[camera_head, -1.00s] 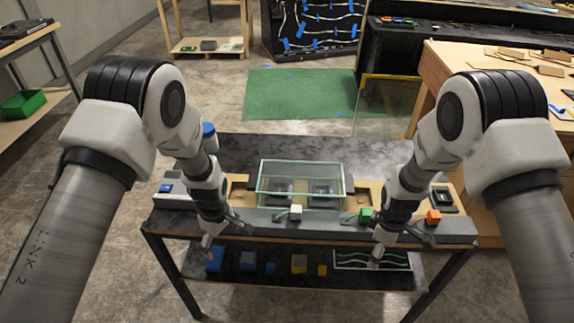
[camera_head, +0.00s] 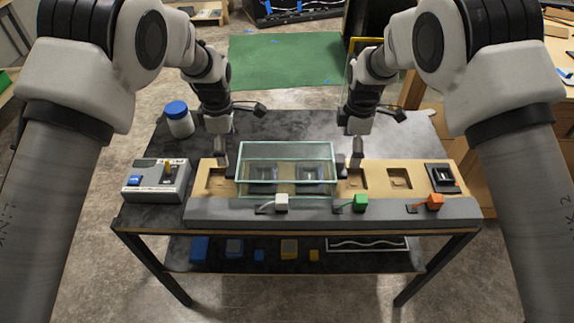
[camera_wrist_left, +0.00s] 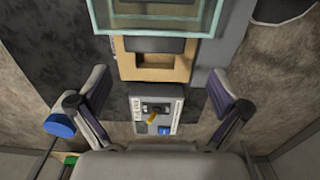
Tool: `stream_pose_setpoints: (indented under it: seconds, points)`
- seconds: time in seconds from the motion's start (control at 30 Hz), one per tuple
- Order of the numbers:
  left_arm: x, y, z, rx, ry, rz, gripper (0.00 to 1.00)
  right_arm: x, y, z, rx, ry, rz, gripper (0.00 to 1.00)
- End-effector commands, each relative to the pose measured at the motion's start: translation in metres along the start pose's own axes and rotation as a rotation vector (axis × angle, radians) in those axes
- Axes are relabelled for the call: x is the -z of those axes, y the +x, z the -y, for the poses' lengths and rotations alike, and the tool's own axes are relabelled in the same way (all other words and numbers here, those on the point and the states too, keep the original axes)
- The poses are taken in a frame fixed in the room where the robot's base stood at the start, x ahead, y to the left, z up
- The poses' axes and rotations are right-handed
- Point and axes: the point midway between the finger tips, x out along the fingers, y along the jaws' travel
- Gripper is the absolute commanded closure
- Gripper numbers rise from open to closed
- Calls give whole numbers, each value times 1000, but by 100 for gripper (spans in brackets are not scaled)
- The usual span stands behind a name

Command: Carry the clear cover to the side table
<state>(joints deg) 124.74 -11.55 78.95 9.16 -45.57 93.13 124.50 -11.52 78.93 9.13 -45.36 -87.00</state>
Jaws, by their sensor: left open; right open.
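The clear cover (camera_head: 262,165), an open-looking glass box with greenish edges, sits on the tan console board (camera_head: 400,182) over two dark modules. Its lower edge shows at the top of the left wrist view (camera_wrist_left: 165,32). My left gripper (camera_head: 219,155) is just left of the cover, pointing down, open and empty. In the left wrist view its two fingers (camera_wrist_left: 156,100) are spread wide. My right gripper (camera_head: 357,153) is just right of the cover, also pointing down. I cannot tell whether either gripper touches the glass. Which table is the side table is unclear; a wooden bench (camera_head: 558,50) stands at the right.
A grey switch box (camera_head: 158,182) and a blue-lidded jar (camera_head: 179,120) stand left of the board. White, green (camera_head: 361,202) and orange (camera_head: 435,201) blocks line the front ledge. The dark tabletop (camera_head: 290,125) behind the cover is clear. A green mat (camera_head: 285,60) lies beyond.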

Motion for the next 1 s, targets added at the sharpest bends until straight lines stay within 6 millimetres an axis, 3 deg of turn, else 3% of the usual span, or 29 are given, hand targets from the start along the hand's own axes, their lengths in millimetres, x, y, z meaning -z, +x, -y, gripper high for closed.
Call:
stream_pose_setpoints:
  seconds: [0.5,0.87,0.93,1.0]
  points:
    - [0,70,1,3,-1,1,0,0,70,0,2,3,-1,0]
    - [0,79,0,0,0,0,0,0,79,0,0,2,0,0]
    - [0,79,0,1,0,0,18,0,79,0,0,2,0,18]
    - [0,79,0,1,0,0,43,0,79,0,0,2,0,43]
